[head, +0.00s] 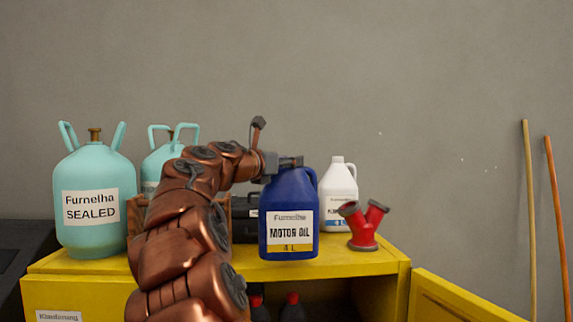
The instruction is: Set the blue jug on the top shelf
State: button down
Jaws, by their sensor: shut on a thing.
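The blue jug (291,196) with a "Motor Oil 4 L" label is upright at the middle of the head view. My gripper (287,161) is at the jug's top, shut on its cap or neck; the fingers are small here, so the exact grip is unclear. The jug's base appears over the top of the yellow cabinet (345,262). I cannot tell whether it touches that surface or hangs just above it. My copper-coloured arm reaches in from the lower left and hides part of the cabinet.
Two teal gas cylinders (91,205) (160,162) stand at left. A white jug (338,190) and a red Y-shaped fitting (363,228) stand right of the blue jug. A black case (244,222) is behind. The cabinet door (455,300) is open, with dark bottles (292,308) inside. Two poles (529,210) lean at right.

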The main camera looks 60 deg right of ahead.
jog(key=s+a, duration=0.3)
jog(key=a, duration=0.2)
jog(key=shift+s+r, duration=0.35)
jog(key=shift+r, duration=0.1)
